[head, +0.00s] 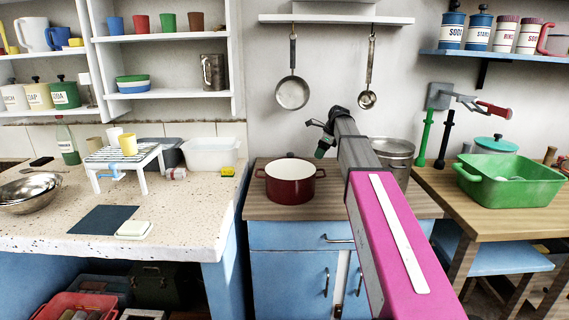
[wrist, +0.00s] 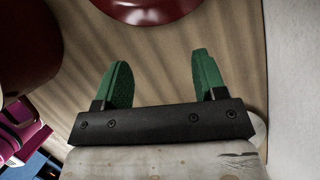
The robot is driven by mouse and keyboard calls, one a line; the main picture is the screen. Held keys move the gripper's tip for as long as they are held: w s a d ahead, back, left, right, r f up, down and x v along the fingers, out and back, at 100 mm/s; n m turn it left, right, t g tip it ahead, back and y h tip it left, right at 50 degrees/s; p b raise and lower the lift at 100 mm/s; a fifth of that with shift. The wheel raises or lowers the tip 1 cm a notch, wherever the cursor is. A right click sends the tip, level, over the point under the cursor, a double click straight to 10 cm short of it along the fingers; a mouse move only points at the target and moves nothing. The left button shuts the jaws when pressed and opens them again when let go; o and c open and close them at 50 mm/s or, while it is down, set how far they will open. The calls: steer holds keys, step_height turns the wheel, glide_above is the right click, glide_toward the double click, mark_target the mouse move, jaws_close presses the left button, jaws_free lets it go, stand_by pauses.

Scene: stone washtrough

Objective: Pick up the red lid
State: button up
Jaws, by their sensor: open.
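The red lid (wrist: 146,8) shows only in part at the top edge of the wrist view, as a glossy red curved shape on the wooden top. I cannot make it out in the head view. A dark red pot (head: 290,182), uncovered, stands on the wooden counter in the head view; a dark red rounded side, likely this pot (wrist: 28,45), fills the upper left of the wrist view. My gripper (wrist: 161,60) is open and empty, its green fingers over bare wood, short of the lid. In the head view my gripper (head: 321,142) is above and behind the pot, partly hidden.
A metal pot (head: 396,150) stands behind my arm on the right. A pan (head: 292,93) and a ladle (head: 367,98) hang on the wall. A stone counter (head: 185,215) with a white rack is at left; a green basin (head: 505,185) is at right.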

mark_target(292, 154)
steer(key=a, duration=0.3)
steer(key=w+a, duration=0.1)
steer(key=a, duration=0.2)
steer(key=w+a, duration=0.1)
steer(key=a, duration=0.2)
steer(key=shift+w, duration=0.2)
steer(key=shift+w+a, duration=0.15)
steer(key=shift+a, duration=0.4)
steer(key=shift+w+a, duration=0.15)
steer(key=shift+a, duration=0.4)
steer(key=shift+x, duration=1.15)
steer(key=shift+a+f, duration=0.1)
steer(key=shift+f, duration=0.25)
steer(key=c, duration=1.1)
